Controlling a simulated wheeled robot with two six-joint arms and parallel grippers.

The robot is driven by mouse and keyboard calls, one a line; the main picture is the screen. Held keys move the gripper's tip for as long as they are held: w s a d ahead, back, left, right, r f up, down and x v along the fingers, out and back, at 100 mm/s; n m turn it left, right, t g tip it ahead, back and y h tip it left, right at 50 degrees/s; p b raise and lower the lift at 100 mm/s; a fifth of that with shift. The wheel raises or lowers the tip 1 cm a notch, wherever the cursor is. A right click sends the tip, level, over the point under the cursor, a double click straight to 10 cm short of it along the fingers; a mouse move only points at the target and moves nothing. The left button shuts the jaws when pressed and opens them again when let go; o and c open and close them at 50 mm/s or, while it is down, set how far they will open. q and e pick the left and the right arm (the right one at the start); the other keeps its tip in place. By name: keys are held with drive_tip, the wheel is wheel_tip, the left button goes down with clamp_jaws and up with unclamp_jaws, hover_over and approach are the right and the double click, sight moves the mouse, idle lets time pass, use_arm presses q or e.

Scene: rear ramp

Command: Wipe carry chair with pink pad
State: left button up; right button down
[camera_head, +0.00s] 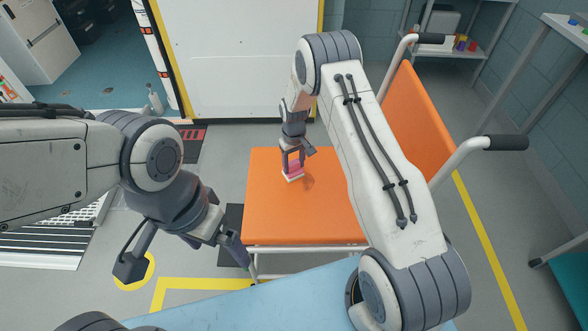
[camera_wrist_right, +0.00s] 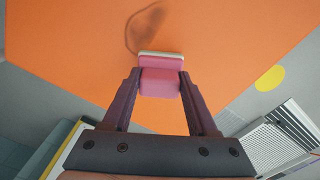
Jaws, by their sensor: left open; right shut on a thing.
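The carry chair (camera_head: 270,220) has an orange seat and an orange backrest (camera_head: 410,115), with black-gripped handles at the right. My right gripper (camera_head: 292,165) points down over the seat and is shut on the pink pad (camera_head: 293,173), which has a pale lower layer. In the right wrist view the pink pad (camera_wrist_right: 160,82) sits between both fingertips, against the orange seat (camera_wrist_right: 70,50). I cannot tell whether it touches the seat. A thin dark curved line shows beyond the pad, its nature unclear. My left gripper (camera_head: 186,263) is open and empty, left of the chair's front edge.
A light blue surface (camera_head: 280,300) lies in front of the chair. A shelf (camera_head: 455,47) with small coloured items stands at the back right. A white panel (camera_head: 240,60) with yellow edges is behind the chair.

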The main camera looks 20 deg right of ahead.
drive_tip(key=shift+w+d, duration=0.25)
drive_tip(key=shift+w, duration=0.55)
drive_tip(key=shift+r+p, duration=2.1)
drive_tip(key=shift+r, duration=0.9)
drive_tip(key=shift+r+p, duration=1.25)
drive_tip(key=shift+r, duration=0.35)
drive_tip(key=shift+f, duration=0.1)
